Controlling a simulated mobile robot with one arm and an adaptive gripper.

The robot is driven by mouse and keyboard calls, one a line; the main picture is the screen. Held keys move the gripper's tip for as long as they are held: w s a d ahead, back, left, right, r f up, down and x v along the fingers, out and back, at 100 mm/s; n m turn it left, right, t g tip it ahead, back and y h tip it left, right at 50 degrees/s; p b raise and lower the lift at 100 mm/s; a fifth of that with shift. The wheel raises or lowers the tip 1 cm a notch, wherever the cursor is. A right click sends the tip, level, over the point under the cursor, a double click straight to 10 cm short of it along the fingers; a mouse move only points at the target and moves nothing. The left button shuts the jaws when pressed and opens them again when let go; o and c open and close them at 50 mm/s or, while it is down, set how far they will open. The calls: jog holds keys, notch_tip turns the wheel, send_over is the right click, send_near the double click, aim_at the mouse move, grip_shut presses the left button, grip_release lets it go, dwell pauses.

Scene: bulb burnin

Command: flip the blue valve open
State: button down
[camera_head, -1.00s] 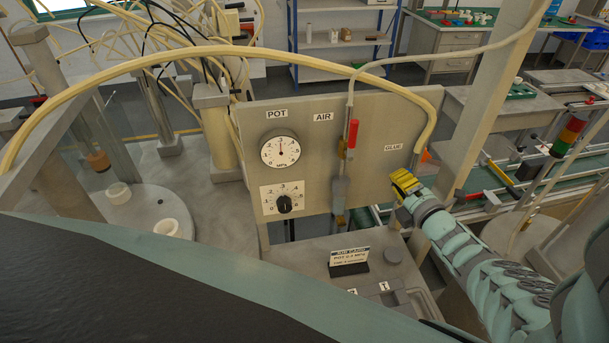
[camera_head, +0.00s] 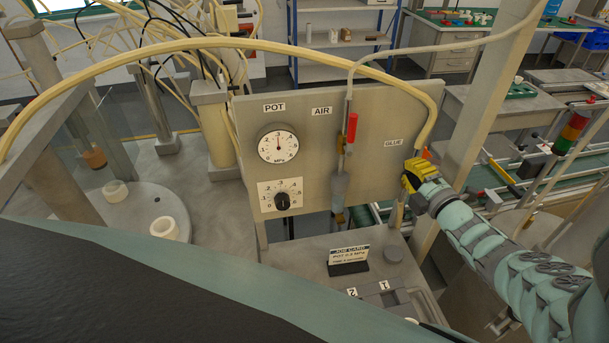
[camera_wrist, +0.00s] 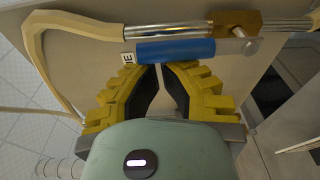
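The blue valve handle (camera_wrist: 175,50) lies across the upper middle of the wrist view. It runs alongside the metal pipe, with its pivot end at the right near the brass valve body (camera_wrist: 236,23). My gripper (camera_wrist: 160,72) has its yellow fingers with black pads drawn close together, tips just below the handle in the picture; I cannot tell whether they touch it. Nothing shows between the fingers. In the head view my gripper (camera_head: 412,172) is at the right side of the grey panel (camera_head: 370,180), below the GLUE label (camera_head: 393,142), and hides the blue handle.
A red-handled valve (camera_head: 351,130) is on the AIR line, left of my gripper. A pressure gauge (camera_head: 278,146) and a black knob (camera_head: 282,201) are further left. A cream hose (camera_head: 240,43) arches over the panel. A job card (camera_head: 348,256) stands below.

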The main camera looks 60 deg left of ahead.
dwell(0.4)
jog(key=shift+s+a+r, duration=0.1)
jog(key=shift+s+a, duration=0.15)
jog(key=shift+s, duration=0.05)
jog(key=s+a+p, duration=0.2)
jog(key=s, duration=0.1)
jog(key=shift+r, duration=0.1)
jog(key=v, duration=1)
jog(key=shift+d+f, duration=0.2)
jog(key=shift+f, duration=0.1)
jog(key=shift+w, duration=0.15)
